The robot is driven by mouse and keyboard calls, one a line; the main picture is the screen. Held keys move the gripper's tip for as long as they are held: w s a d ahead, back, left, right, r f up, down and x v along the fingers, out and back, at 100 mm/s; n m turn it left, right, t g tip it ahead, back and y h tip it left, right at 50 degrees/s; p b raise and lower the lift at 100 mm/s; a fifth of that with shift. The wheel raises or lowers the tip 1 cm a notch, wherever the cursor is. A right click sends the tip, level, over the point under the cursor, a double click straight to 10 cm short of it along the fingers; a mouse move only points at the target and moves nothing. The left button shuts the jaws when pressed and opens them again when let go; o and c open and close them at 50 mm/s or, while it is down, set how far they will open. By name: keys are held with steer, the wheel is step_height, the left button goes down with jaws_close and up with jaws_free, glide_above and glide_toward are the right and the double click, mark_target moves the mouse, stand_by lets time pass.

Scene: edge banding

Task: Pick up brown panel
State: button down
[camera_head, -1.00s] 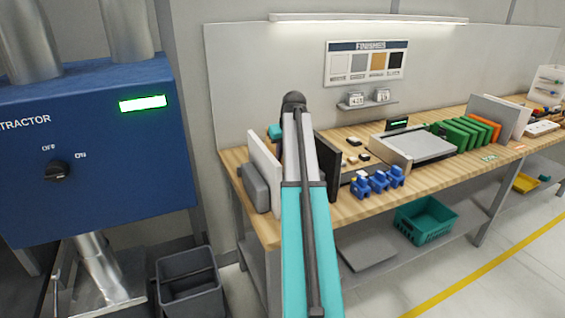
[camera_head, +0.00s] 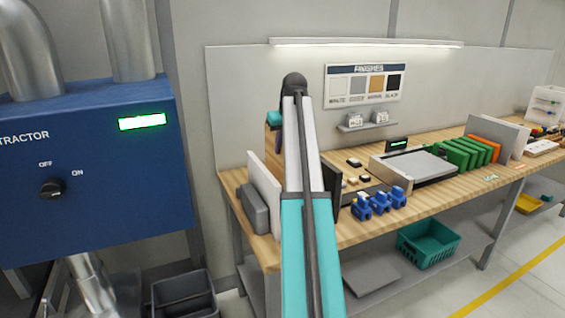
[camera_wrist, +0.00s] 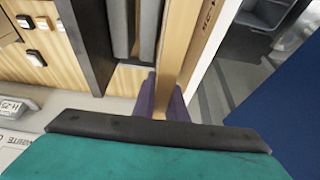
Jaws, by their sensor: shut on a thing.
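The brown panel (camera_wrist: 179,45) is between the purple fingers of my gripper (camera_wrist: 166,98) in the wrist view. The gripper is shut on it. In the head view a strip of the brown panel (camera_head: 271,142) shows just left of my arm, above the white panel (camera_head: 265,188). My arm hides the rest of it. The gripper's fingers (camera_head: 278,141) are partly visible there against the brown panel, below the teal wrist part.
A grey block (camera_head: 251,208) stands left of the white panel, and a black panel (camera_head: 331,183) right of my arm. Blue clamps (camera_head: 379,203) sit at the wooden bench's (camera_head: 425,210) front edge. The blue extractor (camera_head: 90,165) is at the left.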

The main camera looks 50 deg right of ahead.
step_height(320, 180, up, 7)
steer(key=shift+f+b, duration=0.15)
steer(key=shift+b, duration=0.3)
stand_by(0.6)
